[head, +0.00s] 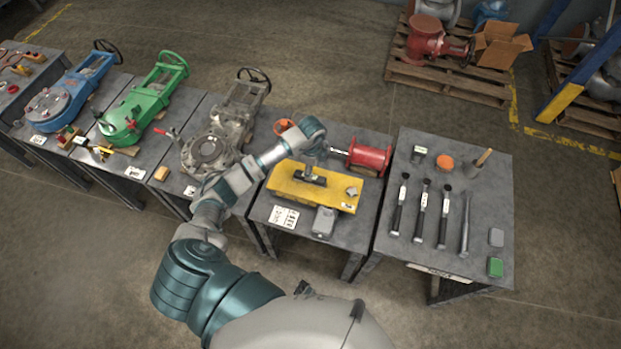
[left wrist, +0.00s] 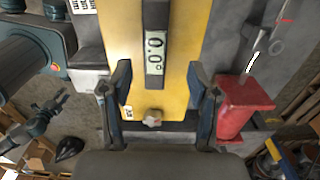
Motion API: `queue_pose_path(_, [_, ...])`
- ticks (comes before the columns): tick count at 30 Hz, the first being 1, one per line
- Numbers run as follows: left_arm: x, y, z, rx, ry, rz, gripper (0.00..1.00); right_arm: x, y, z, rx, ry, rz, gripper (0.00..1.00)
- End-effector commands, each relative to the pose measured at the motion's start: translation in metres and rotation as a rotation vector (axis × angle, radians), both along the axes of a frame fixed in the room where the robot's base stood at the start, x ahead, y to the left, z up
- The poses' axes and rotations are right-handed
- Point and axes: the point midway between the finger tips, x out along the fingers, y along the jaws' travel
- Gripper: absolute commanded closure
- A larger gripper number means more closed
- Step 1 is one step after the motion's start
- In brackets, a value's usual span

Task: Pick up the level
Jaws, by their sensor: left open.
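The level is a dark bar with a digital display reading 0.0°; it lies on a yellow block (head: 290,184) on the middle table. In the head view the level (head: 311,177) is partly covered by my left gripper (head: 314,163), which is just above it. In the left wrist view my left gripper (left wrist: 158,76) is open, with one finger on each side of the level (left wrist: 155,48). The yellow block (left wrist: 120,30) fills the space beneath. I cannot tell whether the fingers touch anything. My right gripper is not in view.
A star-shaped knob (head: 352,191) sits on the yellow block. A red flanged part (head: 369,157) is close behind it, and a grey box (head: 324,222) stands in front. The right table (head: 480,208) holds several hand tools. Valves stand on the tables at left.

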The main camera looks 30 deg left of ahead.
Motion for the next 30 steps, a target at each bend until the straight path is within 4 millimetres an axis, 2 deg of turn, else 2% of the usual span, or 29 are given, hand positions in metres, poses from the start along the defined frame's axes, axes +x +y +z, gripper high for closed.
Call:
queue_pose_path(5, [-0.004, -0.001, -0.017, -0.001, 0.004, 0.000, 0.40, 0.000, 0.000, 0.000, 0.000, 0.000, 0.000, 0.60])
queue_pose_path(11, [-0.006, -0.003, -0.048, 0.000, 0.004, 0.000, 0.40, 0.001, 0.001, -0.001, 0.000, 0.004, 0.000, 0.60])
queue_pose_path(18, [-0.005, -0.002, -0.052, 0.001, 0.000, -0.001, 0.40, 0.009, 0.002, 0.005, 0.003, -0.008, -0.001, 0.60])
queue_pose_path(20, [-0.005, -0.002, -0.052, 0.000, 0.001, -0.001, 0.52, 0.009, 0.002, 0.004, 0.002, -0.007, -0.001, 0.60])
queue_pose_path(24, [-0.005, -0.002, -0.052, 0.000, 0.001, -0.001, 0.87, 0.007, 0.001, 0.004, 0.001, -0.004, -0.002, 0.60])
queue_pose_path(26, [-0.005, -0.002, -0.052, 0.000, 0.001, -0.001, 1.00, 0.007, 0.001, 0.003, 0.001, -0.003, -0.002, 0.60])
queue_pose_path(30, [-0.005, -0.002, -0.051, 0.000, 0.001, -0.001, 1.00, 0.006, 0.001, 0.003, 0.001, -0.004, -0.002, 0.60])
